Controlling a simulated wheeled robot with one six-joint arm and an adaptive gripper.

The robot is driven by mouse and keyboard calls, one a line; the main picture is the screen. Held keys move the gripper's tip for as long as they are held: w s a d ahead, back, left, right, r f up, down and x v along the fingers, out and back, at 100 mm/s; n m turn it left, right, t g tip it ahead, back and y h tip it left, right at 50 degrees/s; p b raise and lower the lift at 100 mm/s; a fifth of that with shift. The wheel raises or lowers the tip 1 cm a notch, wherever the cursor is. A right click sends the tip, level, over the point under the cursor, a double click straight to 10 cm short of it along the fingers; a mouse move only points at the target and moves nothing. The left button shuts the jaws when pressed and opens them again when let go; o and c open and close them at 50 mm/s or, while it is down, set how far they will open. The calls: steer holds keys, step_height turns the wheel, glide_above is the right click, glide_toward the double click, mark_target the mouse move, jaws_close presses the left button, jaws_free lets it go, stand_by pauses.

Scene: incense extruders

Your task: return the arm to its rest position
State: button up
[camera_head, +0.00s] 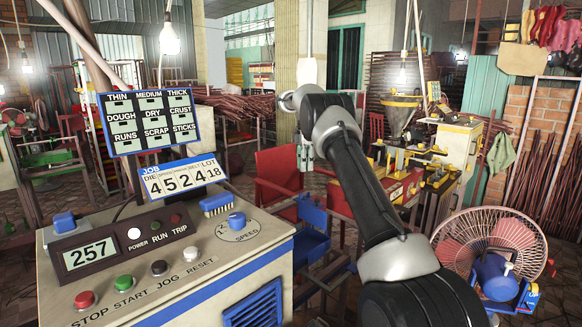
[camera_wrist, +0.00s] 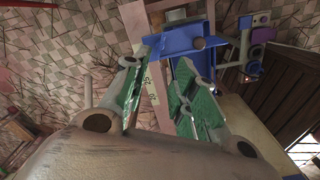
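My arm (camera_head: 365,190) rises from the lower right of the head view and reaches up and away, past the right of the control console. Its far end, with grey rounded joints (camera_head: 298,98), is above the red machine frame. In the wrist view my gripper (camera_wrist: 160,95) shows two grey fingers with green inner pads. They stand apart with a gap between them, and I see nothing held. A pale strip and blue parts show beyond the fingertips, apparently below them.
The console (camera_head: 165,265) with buttons and a speed knob stands at the left, close to my arm. A red fan (camera_head: 500,245) is at the lower right. A yellow-and-cream extruder (camera_head: 458,145) stands behind. A blue part (camera_wrist: 185,45) shows in the wrist view.

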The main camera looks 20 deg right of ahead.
steer(key=f+m, duration=0.2)
steer(key=s+f+m, duration=0.1)
steer(key=m, duration=0.1)
steer(key=f+m, duration=0.2)
steer(key=shift+s+a+f, duration=0.15)
steer(key=shift+s+f, duration=0.2)
steer(key=shift+s, duration=0.05)
steer(key=shift+s+a+f+m+g, duration=0.1)
steer(key=shift+s+a+m+g, duration=0.1)
steer(key=shift+s+m, duration=0.25)
steer(key=shift+s+a+m+g, duration=0.1)
steer(key=shift+s+m+g, duration=0.1)
steer(key=shift+s+m, duration=0.25)
steer(key=s+a+r+m+t, duration=0.1)
steer(key=s+a+r, duration=0.3)
steer(key=s, duration=1.2)
steer(key=s+a+r+m+t, duration=0.2)
steer(key=s+a+r+m, duration=0.2)
steer(key=s, duration=1.2)
steer(key=s+a+r+m+t, duration=0.2)
steer(key=s+r, duration=0.5)
steer(key=s, duration=0.9)
steer(key=shift+s+a+r+m, duration=0.3)
steer(key=shift+a+m, duration=0.3)
steer(key=shift+a, duration=0.7)
